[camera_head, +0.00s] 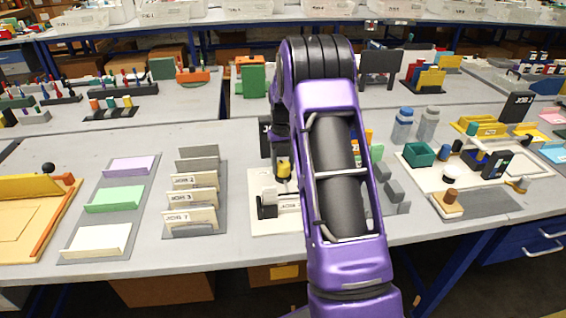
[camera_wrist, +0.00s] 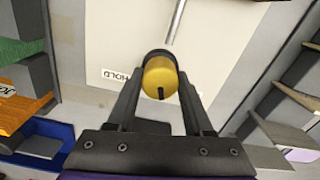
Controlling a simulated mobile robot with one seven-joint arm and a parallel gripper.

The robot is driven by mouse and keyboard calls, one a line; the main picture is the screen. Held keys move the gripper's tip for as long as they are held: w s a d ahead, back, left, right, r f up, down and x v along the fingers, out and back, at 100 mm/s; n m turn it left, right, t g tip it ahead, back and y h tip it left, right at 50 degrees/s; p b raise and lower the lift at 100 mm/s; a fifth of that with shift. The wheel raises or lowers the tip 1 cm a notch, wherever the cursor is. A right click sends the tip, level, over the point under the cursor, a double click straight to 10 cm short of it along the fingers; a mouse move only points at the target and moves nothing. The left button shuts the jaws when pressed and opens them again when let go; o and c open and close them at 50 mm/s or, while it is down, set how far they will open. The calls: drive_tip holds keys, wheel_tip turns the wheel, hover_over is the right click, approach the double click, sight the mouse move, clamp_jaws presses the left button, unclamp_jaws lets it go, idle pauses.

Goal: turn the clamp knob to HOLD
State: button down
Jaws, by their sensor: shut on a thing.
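The clamp knob (camera_wrist: 160,78) is a yellow cylinder with a dark far end and a short black mark on its near face. In the wrist view it sits between the two dark fingers of my gripper (camera_wrist: 158,84), which is shut on it. The black mark points down in that picture, toward the gripper's body. The HOLD label (camera_wrist: 115,75) is on the pale plate just left of the knob. In the head view a yellow part (camera_head: 284,169) shows beside my purple arm, above the pale plotter base (camera_head: 262,218); my arm hides much of the plotter.
A metal rod (camera_wrist: 177,22) runs away beyond the knob. Left of the plotter stand a rack of JOB cards (camera_head: 192,197) and a tray with colored pads (camera_head: 115,199). Grey blocks (camera_head: 391,190) stand close right of my arm.

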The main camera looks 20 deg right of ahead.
sight(283, 164)
drive_tip(key=m+p, duration=0.1)
drive_tip(key=m, duration=0.5)
drive_tip(key=shift+r+p, duration=0.1)
drive_tip(key=shift+p, duration=0.2)
drive_tip(key=m+p, duration=0.1)
drive_tip(key=m, duration=0.6)
drive_tip(key=shift+p, duration=0.3)
drive_tip(key=shift+c, duration=1.4)
unclamp_jaws()
wheel_tip(283, 164, up, 17)
drive_tip(key=p, duration=0.1)
drive_tip(key=shift+r+p, duration=0.15)
drive_tip(key=shift+p, duration=0.15)
